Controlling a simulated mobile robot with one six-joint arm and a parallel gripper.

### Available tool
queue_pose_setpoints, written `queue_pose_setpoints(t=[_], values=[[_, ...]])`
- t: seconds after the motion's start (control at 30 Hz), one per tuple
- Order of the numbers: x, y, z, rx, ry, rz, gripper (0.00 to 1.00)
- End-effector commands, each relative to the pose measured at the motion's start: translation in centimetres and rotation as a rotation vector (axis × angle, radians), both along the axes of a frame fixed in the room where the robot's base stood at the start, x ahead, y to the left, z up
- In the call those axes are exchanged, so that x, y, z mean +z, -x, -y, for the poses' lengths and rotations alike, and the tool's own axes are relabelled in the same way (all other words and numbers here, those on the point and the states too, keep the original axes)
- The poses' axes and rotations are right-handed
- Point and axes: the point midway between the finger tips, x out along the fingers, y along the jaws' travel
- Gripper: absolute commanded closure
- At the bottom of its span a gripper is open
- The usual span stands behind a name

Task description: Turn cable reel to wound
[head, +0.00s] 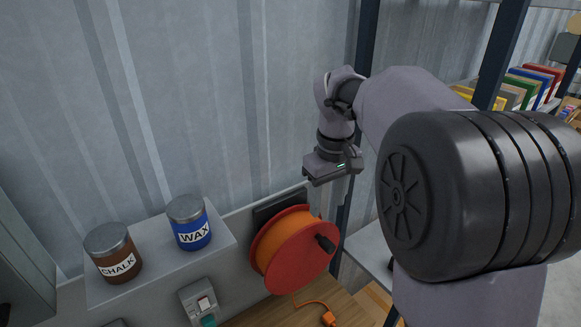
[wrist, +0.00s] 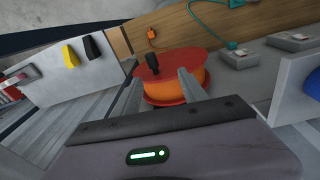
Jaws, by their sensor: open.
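The cable reel (head: 297,250) is a red-sided drum with orange cable, mounted on the wall panel above the wooden bench. Its black crank handle (head: 325,243) sticks out at the upper right of its face. In the wrist view the reel (wrist: 185,68) lies beyond my fingertips, with the handle (wrist: 152,63) towards its left side. My gripper (head: 333,172) hangs above the reel and apart from it in the head view. In the wrist view its two fingers (wrist: 160,85) are spread and empty. An orange plug (head: 328,318) on a cable lies on the bench below.
A shelf (head: 225,236) left of the reel holds a brown CHALK can (head: 113,254) and a blue WAX can (head: 189,223). A grey switch box (head: 203,300) sits below it. A dark upright post stands right of the reel. Bare corrugated wall is behind.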

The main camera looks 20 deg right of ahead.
Motion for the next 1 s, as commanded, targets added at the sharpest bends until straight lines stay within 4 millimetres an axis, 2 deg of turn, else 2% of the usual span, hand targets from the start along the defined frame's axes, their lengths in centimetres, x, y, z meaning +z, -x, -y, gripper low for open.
queue_pose_setpoints(t=[0.03, 0.17, 0.27, 0.6, 0.7, 0.83, 1.0], values=[[0.9, -1.3, 1.0, 0.03, 0.009, -0.03, 0.5], [-0.3, -2.7, 2.2, 0.079, 0.021, -0.066, 0.5], [-2.2, -2.8, 2.4, 0.085, 0.022, -0.069, 0.5], [-12.4, -2.8, 2.6, 0.083, 0.021, -0.07, 0.5], [-14.8, -2.8, 2.7, 0.082, 0.02, -0.068, 0.5], [-16.8, -2.9, 2.8, 0.083, 0.021, -0.066, 0.5], [-17.8, -2.9, 2.8, 0.082, 0.021, -0.065, 0.5]])
